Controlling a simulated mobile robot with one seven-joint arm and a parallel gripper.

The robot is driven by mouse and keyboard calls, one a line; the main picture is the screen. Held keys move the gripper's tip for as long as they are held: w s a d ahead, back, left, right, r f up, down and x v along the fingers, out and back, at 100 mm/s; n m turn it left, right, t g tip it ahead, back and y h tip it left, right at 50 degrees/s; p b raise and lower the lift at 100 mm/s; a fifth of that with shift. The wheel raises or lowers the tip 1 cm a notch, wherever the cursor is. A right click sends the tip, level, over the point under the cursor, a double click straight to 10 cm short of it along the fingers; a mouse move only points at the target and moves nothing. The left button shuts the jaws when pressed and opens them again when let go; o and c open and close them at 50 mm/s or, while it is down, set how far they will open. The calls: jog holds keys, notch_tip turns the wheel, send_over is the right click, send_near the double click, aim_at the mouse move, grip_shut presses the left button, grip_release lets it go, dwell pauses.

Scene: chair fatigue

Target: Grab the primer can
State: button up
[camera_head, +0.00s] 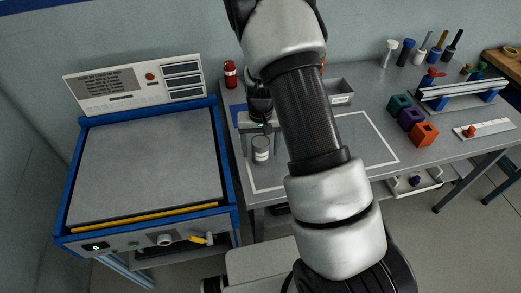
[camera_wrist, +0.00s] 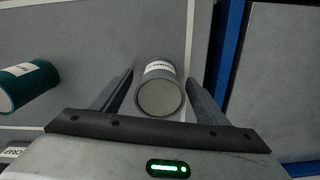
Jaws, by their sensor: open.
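The primer can is a small grey can (camera_head: 261,150) with a white label, standing on the grey workbench inside a white outline, near the bench's left end. In the wrist view the can (camera_wrist: 160,95) shows its round grey top and part of its label, too small to read surely. My gripper (camera_head: 261,138) points down at the can. In the wrist view its two fingers (camera_wrist: 160,82) are spread, one on each side of the can, with a visible gap on both sides. The gripper is open and holds nothing.
A machine with a blue frame (camera_head: 226,165) stands just left of the bench. A red can (camera_head: 230,74) stands behind. A teal can (camera_wrist: 27,85) is left in the wrist view. Teal, purple and orange blocks (camera_head: 424,134) and a clamp fixture (camera_head: 455,92) are further right.

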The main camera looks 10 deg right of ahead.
jog(key=shift+f, duration=0.5)
jog(key=c, duration=1.4)
